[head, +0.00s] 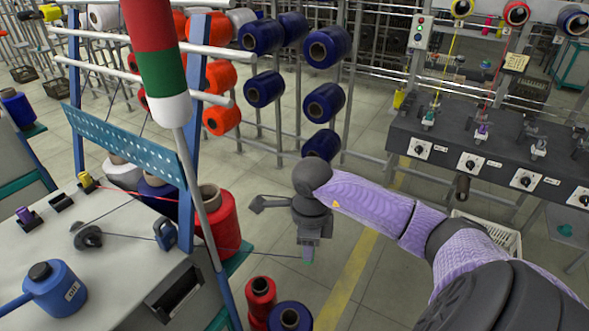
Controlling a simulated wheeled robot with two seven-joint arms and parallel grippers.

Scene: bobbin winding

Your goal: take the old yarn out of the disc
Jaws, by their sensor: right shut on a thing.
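A small dark grey disc (88,236) sits on the grey machine top at the left. A thin dark yarn (130,237) runs from it to the right past a small blue clamp (165,233). The yarn continues beyond the table edge toward my right gripper (307,257). My right gripper points down over open floor, right of the table. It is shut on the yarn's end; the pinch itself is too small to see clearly. My left gripper is out of view.
A striped pole (158,65) and blue frame stand between disc and gripper. A blue canister (55,289) is on the machine top (130,285). Red (261,297) and navy (290,316) spools stand below my gripper. A dark winding bench (480,150) is at right.

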